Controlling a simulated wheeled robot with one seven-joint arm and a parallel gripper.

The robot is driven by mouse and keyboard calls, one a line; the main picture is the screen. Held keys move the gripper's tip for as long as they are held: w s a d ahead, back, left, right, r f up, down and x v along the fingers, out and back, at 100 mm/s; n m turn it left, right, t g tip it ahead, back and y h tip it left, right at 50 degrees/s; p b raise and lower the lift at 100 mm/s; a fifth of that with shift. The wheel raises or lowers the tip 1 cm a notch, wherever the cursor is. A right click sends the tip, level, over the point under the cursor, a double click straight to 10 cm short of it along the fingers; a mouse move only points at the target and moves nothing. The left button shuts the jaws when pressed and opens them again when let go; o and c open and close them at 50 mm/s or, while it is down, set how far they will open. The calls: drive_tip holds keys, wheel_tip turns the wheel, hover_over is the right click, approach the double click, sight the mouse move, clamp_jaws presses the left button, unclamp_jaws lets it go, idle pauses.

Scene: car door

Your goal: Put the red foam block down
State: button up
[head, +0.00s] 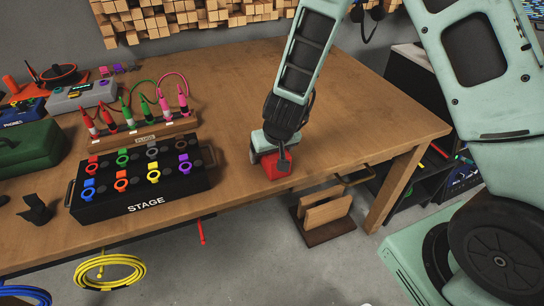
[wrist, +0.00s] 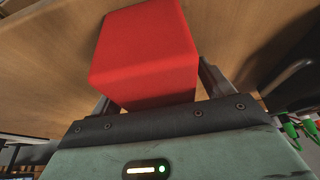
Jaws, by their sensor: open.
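The red foam block (head: 273,166) is on the wooden table (head: 330,100), near its front edge and right of the middle. In the wrist view the red foam block (wrist: 145,55) fills the space in front of my gripper (wrist: 155,100). My gripper (head: 270,155) reaches down to the block from above. Its jaws are open, with one finger on each side of the block. The views do not clearly show whether the fingers touch it.
A black stage box (head: 140,205) with coloured rings stands left of the block. Behind it is a plug rack (head: 140,137) with coloured plugs. A green case (head: 30,148) is at the far left. The tabletop behind and right of the block is clear.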

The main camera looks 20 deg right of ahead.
drive_tip(key=shift+f, duration=0.25)
idle(0.4)
drive_tip(key=c, duration=1.1)
drive_tip(key=shift+c, duration=0.2)
